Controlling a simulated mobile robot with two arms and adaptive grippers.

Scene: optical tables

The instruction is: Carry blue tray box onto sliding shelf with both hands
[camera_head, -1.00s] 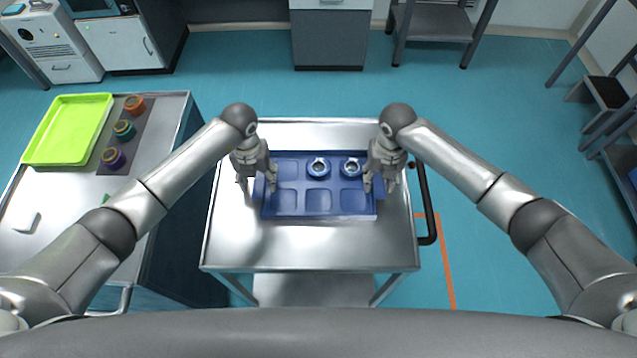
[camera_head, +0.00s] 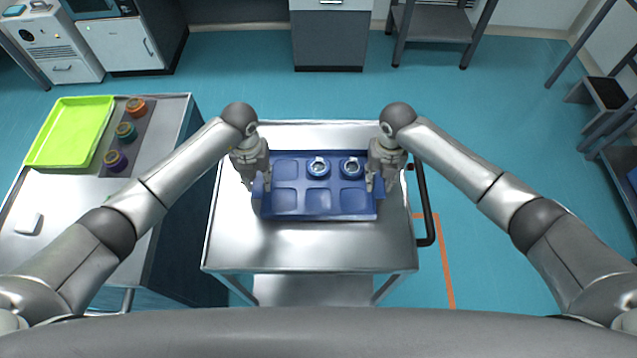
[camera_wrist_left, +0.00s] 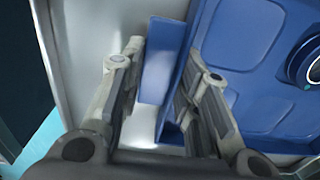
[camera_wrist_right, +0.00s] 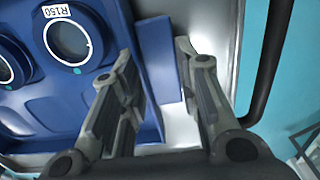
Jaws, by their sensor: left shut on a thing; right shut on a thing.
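The blue tray box (camera_head: 318,213) lies on the metal top of a cart, with several square recesses. Two round blue-and-white items (camera_head: 318,168) (camera_head: 351,168) sit in its back row; one is labelled R150 in the right wrist view (camera_wrist_right: 67,40). My left gripper (camera_head: 261,188) is shut on the tray's left handle flap, which stands between its fingers in the left wrist view (camera_wrist_left: 157,62). My right gripper (camera_head: 377,185) is shut on the right handle flap, between its fingers in the right wrist view (camera_wrist_right: 160,62). I cannot pick out a sliding shelf with certainty.
The metal cart (camera_head: 310,248) has a black handle (camera_head: 428,215) at right. A side table at left holds a green tray (camera_head: 70,130) and several coloured round items (camera_head: 126,132). A grey shelf rack (camera_head: 435,22) stands at the back. Floor is open right of the cart.

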